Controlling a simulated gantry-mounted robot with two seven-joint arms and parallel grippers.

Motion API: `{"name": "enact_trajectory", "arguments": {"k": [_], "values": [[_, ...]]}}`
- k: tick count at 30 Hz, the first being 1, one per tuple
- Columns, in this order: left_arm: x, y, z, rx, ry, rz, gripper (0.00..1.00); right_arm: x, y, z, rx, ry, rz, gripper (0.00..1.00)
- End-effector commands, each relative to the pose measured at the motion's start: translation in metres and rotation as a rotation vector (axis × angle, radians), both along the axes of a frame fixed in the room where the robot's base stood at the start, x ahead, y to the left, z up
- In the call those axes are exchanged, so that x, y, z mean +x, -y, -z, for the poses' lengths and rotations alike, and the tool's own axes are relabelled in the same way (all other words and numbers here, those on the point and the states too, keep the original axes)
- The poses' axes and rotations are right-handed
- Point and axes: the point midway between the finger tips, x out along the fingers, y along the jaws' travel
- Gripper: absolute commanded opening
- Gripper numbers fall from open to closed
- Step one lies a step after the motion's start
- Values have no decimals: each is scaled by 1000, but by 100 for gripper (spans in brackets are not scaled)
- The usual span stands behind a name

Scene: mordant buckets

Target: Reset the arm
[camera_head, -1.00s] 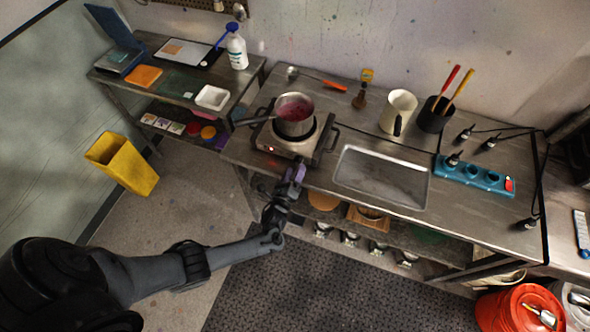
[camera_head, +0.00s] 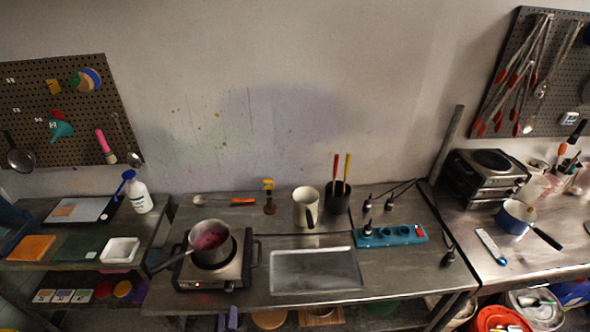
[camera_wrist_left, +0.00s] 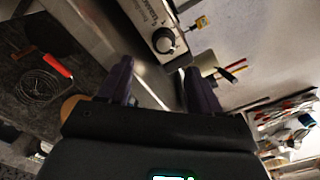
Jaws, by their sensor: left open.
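My left gripper (camera_head: 228,319) shows only as purple fingertips at the bottom edge of the head view, in front of the worktable and below the hot plate (camera_head: 203,276). In the left wrist view my left gripper (camera_wrist_left: 158,85) is open, with a clear gap between its two purple fingers and nothing held. The front of the hot plate, with its knob (camera_wrist_left: 164,41), shows beyond the fingers there. A metal pot (camera_head: 209,243) with red-purple liquid sits on the hot plate. My right gripper is in neither view.
The worktable holds a sunken metal tray (camera_head: 315,270), a cream pitcher (camera_head: 305,208), a black holder (camera_head: 338,197) with coloured handles, and a blue power strip (camera_head: 390,236). A white bottle (camera_head: 139,196) stands on the left table. A blue pot (camera_head: 517,217) is at right.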

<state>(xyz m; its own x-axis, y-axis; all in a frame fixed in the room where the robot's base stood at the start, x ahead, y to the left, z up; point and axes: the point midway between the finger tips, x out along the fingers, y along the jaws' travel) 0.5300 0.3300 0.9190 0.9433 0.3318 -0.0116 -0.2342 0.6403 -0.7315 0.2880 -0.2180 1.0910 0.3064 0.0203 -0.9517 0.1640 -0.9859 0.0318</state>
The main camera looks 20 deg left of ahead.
Motion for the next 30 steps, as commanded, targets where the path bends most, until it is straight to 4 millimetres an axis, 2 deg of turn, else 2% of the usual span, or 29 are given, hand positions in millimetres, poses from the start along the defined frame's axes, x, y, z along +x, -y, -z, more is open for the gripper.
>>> {"name": "enact_trajectory", "arguments": {"k": [5, 7, 9, 12, 17, 20, 23, 26, 30], "values": [[-42, -2, 19, -3, -72, -7, 64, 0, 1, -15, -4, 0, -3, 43], [-68, -2, 23, -18, -100, -17, 64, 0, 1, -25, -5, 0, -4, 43], [-89, 4, 16, -62, -104, -25, 64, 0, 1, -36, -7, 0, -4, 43], [-108, 16, 3, -167, -119, -43, 64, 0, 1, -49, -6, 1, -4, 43], [-128, 31, -23, -460, -163, -112, 64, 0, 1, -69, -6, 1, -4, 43], [-136, 43, -49, -701, -197, -168, 64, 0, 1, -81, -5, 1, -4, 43], [-141, 57, -83, -951, -232, -228, 64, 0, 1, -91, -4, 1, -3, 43], [-147, 72, -125, -1186, -276, -292, 64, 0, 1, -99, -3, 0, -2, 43], [-161, 91, -194, -1474, -348, -410, 64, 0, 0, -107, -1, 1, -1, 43]]}}
